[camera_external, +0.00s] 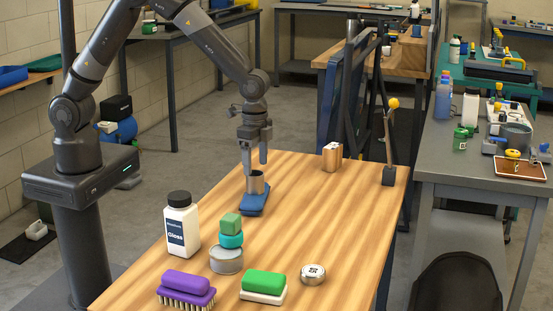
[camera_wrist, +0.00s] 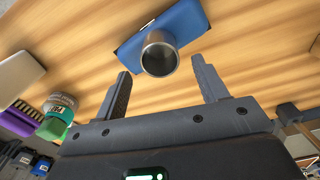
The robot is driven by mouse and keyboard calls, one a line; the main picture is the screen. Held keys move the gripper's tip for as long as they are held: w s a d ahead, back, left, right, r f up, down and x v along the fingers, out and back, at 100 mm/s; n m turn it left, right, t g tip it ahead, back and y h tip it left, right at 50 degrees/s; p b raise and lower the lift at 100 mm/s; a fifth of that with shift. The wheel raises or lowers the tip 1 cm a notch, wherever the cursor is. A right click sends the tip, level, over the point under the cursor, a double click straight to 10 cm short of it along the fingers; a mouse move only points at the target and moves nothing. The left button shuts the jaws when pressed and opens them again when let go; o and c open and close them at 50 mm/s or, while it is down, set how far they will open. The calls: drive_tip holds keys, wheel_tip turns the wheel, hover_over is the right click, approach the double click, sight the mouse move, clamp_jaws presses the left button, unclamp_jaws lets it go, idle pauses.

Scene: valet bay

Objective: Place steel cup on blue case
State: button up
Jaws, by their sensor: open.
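The steel cup (camera_external: 257,183) stands upright on the blue case (camera_external: 253,204) on the wooden table. In the wrist view the cup (camera_wrist: 160,54) shows its open mouth, and the blue case (camera_wrist: 185,22) lies beneath it. My gripper (camera_external: 254,170) is open just above and around the cup in the external view. In the wrist view its two fingers (camera_wrist: 162,90) are spread wide, with the cup ahead of and between their tips. I see no clear contact between the fingers and the cup.
A copper-coloured box (camera_external: 331,157) stands behind.

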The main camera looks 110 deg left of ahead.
sight(255, 173)
drive_tip(key=s+d+r+t, duration=0.1)
drive_tip(key=s+d+r, duration=0.15)
drive_tip(key=r, duration=0.55)
drive_tip(key=s+d+r, duration=0.1)
drive_tip(key=s+r, duration=0.2)
drive_tip(key=r, duration=0.4)
drive_tip(key=s+d+r+n+t, duration=0.1)
drive_tip(key=s+d+r+t, duration=0.1)
drive_tip(key=s, duration=1)
drive_tip(key=s+d+r+t, duration=0.2)
drive_tip(key=s+d+r, duration=0.2)
drive_tip(key=s+r, duration=0.3)
drive_tip(key=s, duration=0.5)
drive_tip(key=shift+s+d+r+n+t, duration=0.2)
drive_tip(key=shift+s+d+n+t, duration=0.1)
drive_tip(key=shift+s+n, duration=0.1)
